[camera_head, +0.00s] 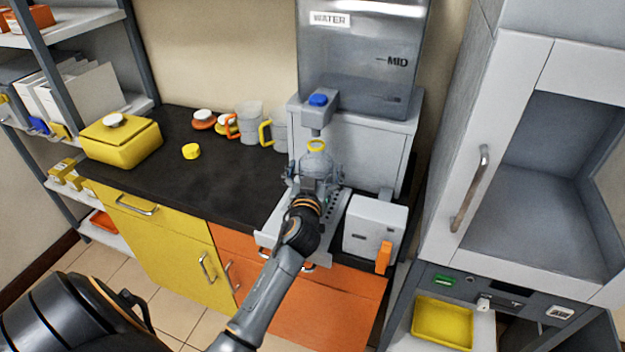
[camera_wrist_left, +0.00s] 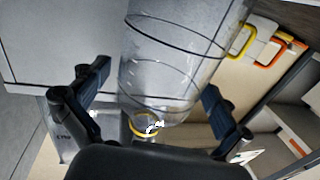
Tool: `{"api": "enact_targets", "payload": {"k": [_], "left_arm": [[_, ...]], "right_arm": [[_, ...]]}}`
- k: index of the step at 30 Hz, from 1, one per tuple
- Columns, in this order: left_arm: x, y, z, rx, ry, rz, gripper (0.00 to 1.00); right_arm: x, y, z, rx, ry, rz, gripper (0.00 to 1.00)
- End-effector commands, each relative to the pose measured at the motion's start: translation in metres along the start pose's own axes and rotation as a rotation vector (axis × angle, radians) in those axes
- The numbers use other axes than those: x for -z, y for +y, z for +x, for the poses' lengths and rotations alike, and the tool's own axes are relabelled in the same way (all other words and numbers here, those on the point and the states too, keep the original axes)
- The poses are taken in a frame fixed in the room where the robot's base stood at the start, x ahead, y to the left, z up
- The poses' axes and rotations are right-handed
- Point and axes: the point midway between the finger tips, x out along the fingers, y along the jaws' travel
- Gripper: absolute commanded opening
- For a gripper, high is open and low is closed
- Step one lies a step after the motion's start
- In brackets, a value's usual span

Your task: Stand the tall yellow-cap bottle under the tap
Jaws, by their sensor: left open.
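A clear bottle (camera_head: 316,166) with a yellow ring at its neck stands, apparently upright, on the grey drip tray (camera_head: 268,238) of the water dispenser. Its neck is just below the tap (camera_head: 318,118) with the blue button. My left gripper (camera_head: 317,188) is at the bottle's front, partly hiding its lower part. In the left wrist view the clear bottle (camera_wrist_left: 172,65) lies between the two spread fingers, with visible gaps on both sides. That gripper is open. A loose yellow cap (camera_head: 191,151) lies on the black counter. My right gripper is not in view.
Clear jugs (camera_head: 249,122) with yellow and orange handles stand left of the dispenser. A yellow box (camera_head: 121,143) is at the counter's left. A white device (camera_head: 374,228) with an orange lever is close right of the tray. The counter's middle is clear.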

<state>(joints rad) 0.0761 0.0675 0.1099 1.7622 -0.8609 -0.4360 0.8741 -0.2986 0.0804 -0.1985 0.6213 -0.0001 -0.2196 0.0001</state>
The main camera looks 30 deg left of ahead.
Motion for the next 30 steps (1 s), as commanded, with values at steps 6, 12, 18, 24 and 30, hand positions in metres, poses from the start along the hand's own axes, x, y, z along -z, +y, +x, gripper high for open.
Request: {"api": "enact_targets", "payload": {"k": [6, 12, 18, 24, 30], "left_arm": [[-0.003, 0.000, -0.038, -0.001, -0.002, -0.003, 1.00], [-0.003, 0.000, -0.081, 0.000, -0.002, -0.003, 1.00], [-0.002, 0.000, -0.110, 0.000, -0.001, -0.001, 1.00], [0.000, 0.000, -0.120, 0.001, 0.001, -0.001, 1.00], [0.001, 0.000, -0.120, 0.001, 0.001, 0.000, 1.00]], "right_arm": [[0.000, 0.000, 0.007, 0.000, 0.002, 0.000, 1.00], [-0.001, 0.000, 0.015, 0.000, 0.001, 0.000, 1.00], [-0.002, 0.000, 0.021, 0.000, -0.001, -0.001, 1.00], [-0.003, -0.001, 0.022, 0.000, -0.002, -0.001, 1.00], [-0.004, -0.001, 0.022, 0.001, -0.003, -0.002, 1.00]]}}
